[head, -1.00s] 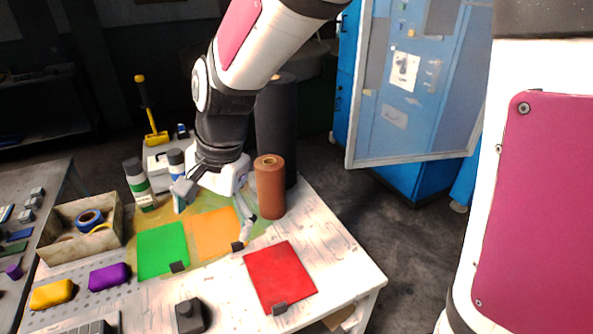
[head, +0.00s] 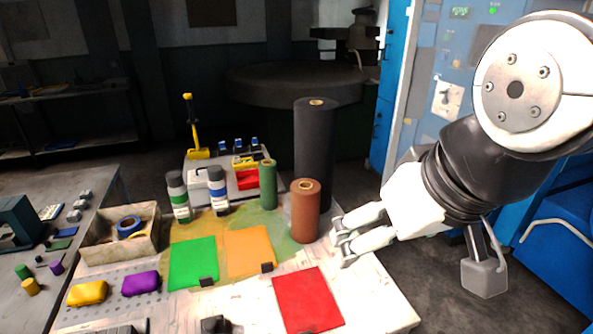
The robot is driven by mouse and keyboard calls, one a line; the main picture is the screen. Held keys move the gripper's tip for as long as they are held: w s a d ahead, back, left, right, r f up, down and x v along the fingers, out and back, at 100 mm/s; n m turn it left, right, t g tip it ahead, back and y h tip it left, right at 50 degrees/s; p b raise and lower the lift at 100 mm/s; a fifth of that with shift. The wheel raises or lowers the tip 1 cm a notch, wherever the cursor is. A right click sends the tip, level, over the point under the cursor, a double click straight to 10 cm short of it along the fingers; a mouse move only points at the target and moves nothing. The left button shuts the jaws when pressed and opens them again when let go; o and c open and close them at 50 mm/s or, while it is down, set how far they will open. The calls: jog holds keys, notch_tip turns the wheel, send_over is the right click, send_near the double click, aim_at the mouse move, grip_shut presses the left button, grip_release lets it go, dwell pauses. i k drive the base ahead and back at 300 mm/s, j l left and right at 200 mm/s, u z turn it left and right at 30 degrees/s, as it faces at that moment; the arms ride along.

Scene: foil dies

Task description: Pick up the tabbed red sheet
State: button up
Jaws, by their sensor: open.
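The red sheet (head: 308,299) lies flat near the front right of the white table. Its front edge is close to the bottom of the head view, and its dark tab does not show now. My gripper (head: 413,258) is open and empty, with its white fingers spread wide. It is above and to the right of the red sheet, apart from it, near the table's right edge.
A green sheet (head: 193,263) and an orange sheet (head: 249,250) with dark tabs lie left of the red one. A brown roll (head: 305,212), a green roll (head: 268,186) and a tall black roll (head: 314,150) stand behind. A bin (head: 118,240) is at left.

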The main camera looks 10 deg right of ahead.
aim_at(306, 305)
jog(key=k+z, duration=0.25)
jog(key=z, duration=0.2)
jog(key=k+z, duration=0.2)
jog(key=z, duration=0.3)
